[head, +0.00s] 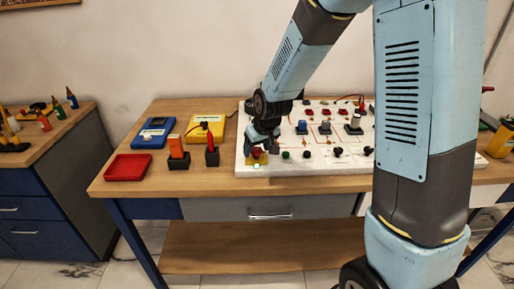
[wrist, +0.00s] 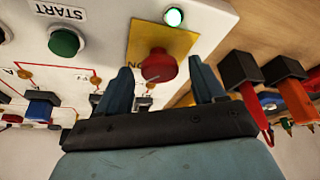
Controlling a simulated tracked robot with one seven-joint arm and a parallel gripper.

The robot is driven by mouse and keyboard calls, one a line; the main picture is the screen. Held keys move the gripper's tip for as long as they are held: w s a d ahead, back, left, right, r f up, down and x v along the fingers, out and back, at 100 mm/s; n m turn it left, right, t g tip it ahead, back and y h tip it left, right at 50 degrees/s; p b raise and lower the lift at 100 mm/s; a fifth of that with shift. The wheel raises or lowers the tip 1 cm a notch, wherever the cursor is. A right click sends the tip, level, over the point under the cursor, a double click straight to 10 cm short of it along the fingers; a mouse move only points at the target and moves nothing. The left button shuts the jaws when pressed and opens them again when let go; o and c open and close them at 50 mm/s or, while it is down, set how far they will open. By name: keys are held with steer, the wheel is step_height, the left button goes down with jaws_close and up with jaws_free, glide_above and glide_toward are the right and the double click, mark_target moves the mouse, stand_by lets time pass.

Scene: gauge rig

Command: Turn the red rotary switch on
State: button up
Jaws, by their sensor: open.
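The red rotary switch is a round red knob (wrist: 157,67) on a yellow plate (wrist: 178,38) at the panel's corner in the wrist view. A partly hidden label shows beside the knob. In the head view the yellow plate (head: 263,159) sits at the front left corner of the white panel (head: 310,165), mostly behind my gripper (head: 260,143). My gripper is open in the wrist view (wrist: 161,73), with one finger on each side of the knob. I cannot tell whether the fingers touch it. A lamp (wrist: 173,17) beside the plate glows green-white.
A green START button (wrist: 65,42) and other switches are nearby on the panel. Left of the panel stand black and orange blocks (head: 178,152), a red tray (head: 128,167), a blue meter (head: 154,132) and a yellow meter (head: 205,129). The table's front left edge is clear.

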steer(key=c, duration=1)
steer(key=shift+m, duration=0.5)
steer(key=o, duration=1)
steer(key=shift+r, duration=0.1)
steer(key=v, duration=1.3)
steer(key=shift+s+r, duration=0.15)
steer(key=shift+s, duration=0.15)
steer(key=shift+a, duration=0.1)
